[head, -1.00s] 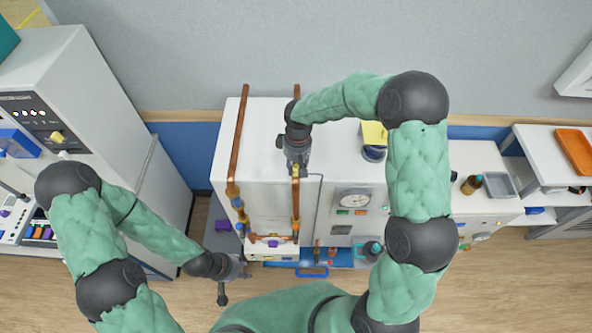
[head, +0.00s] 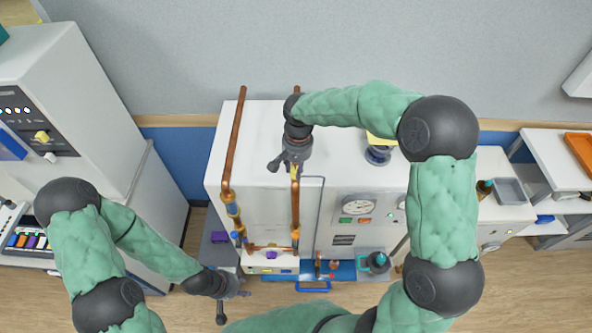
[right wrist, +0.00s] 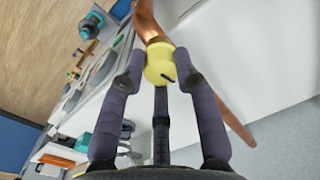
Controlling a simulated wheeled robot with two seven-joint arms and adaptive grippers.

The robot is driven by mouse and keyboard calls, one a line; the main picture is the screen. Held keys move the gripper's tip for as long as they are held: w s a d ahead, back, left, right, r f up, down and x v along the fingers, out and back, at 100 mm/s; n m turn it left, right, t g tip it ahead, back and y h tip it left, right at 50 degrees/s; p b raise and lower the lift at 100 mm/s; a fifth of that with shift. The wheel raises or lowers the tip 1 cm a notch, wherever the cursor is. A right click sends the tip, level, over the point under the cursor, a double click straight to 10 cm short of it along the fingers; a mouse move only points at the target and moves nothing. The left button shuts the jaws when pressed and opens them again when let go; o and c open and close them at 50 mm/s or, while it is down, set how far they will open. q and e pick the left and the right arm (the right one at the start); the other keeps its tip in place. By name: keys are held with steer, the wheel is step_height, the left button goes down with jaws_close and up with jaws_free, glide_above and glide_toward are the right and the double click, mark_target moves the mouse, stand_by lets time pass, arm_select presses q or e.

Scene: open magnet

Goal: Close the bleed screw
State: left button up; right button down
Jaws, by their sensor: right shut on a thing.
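The bleed screw has a yellow knob (right wrist: 160,68) with a dark slot-like mark, seated on a copper pipe (right wrist: 147,20) in the right wrist view. My right gripper (right wrist: 160,75) has its fingers around the knob and is shut on it. In the head view, my right gripper (head: 294,168) is at the right-hand copper pipe (head: 295,210), over the front of the white cabinet, and mostly hides the knob. My left gripper (head: 236,295) is low at the left, apart from the pipes, with its fingers spread and nothing visible between them.
The white cabinet carries a round gauge (head: 357,206) right of the pipes. A second copper pipe (head: 232,150) with blue-handled fittings runs on the left. A tall grey cabinet (head: 90,85) stands at the left. An orange tray (head: 580,148) lies far right.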

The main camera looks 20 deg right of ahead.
steer(key=shift+s+f+m+b, duration=0.25)
steer(key=shift+m+b, duration=0.15)
steer(key=shift+m, duration=0.4)
steer(key=shift+a, duration=0.1)
steer(key=c, duration=0.9)
jaws_free()
steer(key=shift+w+r, duration=0.1)
steer(key=shift+r, duration=0.05)
steer(key=shift+w+r, duration=0.1)
steer(key=shift+r, duration=0.15)
steer(key=r, duration=1.1)
steer(key=shift+s+d+r, duration=0.2)
steer(key=shift+r, duration=0.05)
